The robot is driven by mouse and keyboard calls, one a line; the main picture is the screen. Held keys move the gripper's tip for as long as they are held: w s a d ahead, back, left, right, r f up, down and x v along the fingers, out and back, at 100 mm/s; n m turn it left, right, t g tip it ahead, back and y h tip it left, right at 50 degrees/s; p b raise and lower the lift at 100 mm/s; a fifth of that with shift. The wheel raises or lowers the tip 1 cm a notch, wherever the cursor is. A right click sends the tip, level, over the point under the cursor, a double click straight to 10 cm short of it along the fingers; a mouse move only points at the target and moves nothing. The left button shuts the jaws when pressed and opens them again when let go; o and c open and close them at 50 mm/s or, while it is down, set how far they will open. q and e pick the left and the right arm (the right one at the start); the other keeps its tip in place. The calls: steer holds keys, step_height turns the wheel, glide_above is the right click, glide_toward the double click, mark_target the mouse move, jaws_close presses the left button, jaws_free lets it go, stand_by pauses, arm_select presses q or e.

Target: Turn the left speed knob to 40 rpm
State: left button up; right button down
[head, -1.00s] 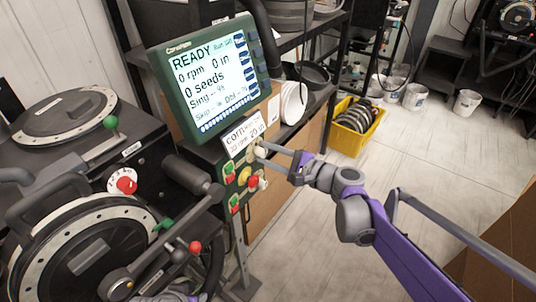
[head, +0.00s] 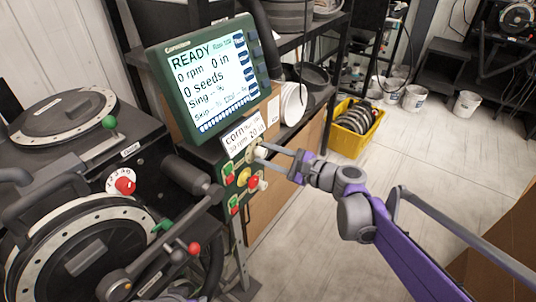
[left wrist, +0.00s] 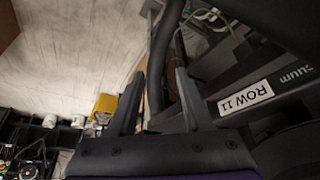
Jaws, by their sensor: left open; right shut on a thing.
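The green control panel (head: 240,166) stands below the screen, with green, yellow and red buttons and pale knobs. My right gripper (head: 266,154) is shut on a pale knob (head: 259,151) at the panel's upper right. The fingers partly hide this knob, so its pointer cannot be read. Another pale knob (head: 262,185) sits lower on the panel, beside the red button (head: 253,182). The screen (head: 210,80) reads READY, 0 rpm, 0 in and 0 seeds. My left gripper (left wrist: 160,92) is open and empty in the left wrist view, near dark machine parts.
A card (head: 242,137) with corn settings sits above the buttons. Seed meters with round discs (head: 75,250) and a red dial (head: 124,186) crowd the left. A yellow crate (head: 357,127) stands on the floor behind my right arm.

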steer(key=shift+c, duration=2.4)
jaws_free()
steer(key=v, duration=1)
steer(key=shift+s+d, duration=0.25)
steer(key=shift+d, duration=0.05)
